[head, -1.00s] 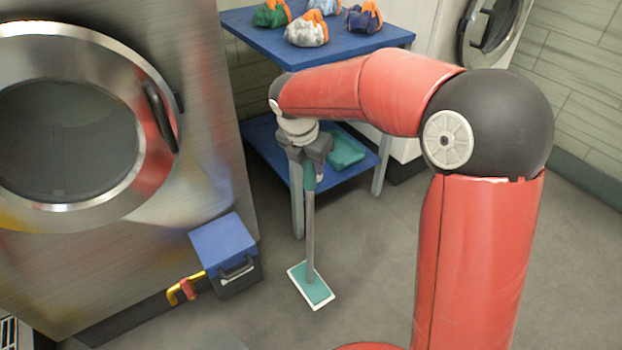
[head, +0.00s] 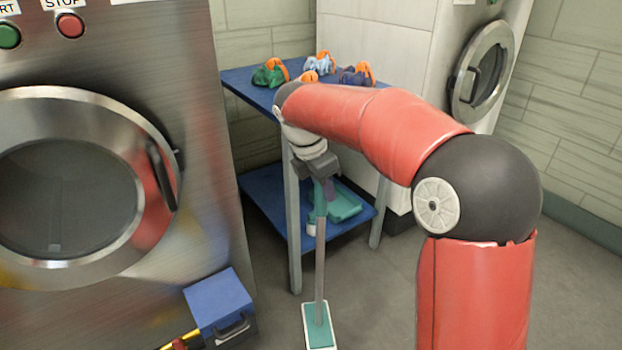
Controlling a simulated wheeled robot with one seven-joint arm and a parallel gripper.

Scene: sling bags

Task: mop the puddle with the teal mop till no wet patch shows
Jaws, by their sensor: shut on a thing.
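My gripper (head: 323,180) points down and is shut on the top of the teal mop's handle. The teal mop (head: 320,262) hangs nearly upright below it, with a teal grip and a grey pole. Its flat teal head with a white rim (head: 319,327) is at the floor near the bottom edge; I cannot tell whether it touches. No puddle or wet patch can be made out on the floor in view.
A blue two-level table (head: 268,190) stands behind the mop with several sling bags on top and a teal item (head: 344,205) below. A blue-lidded box (head: 219,303) sits by the steel machine (head: 205,170). Grey floor (head: 375,290) is open right of the mop.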

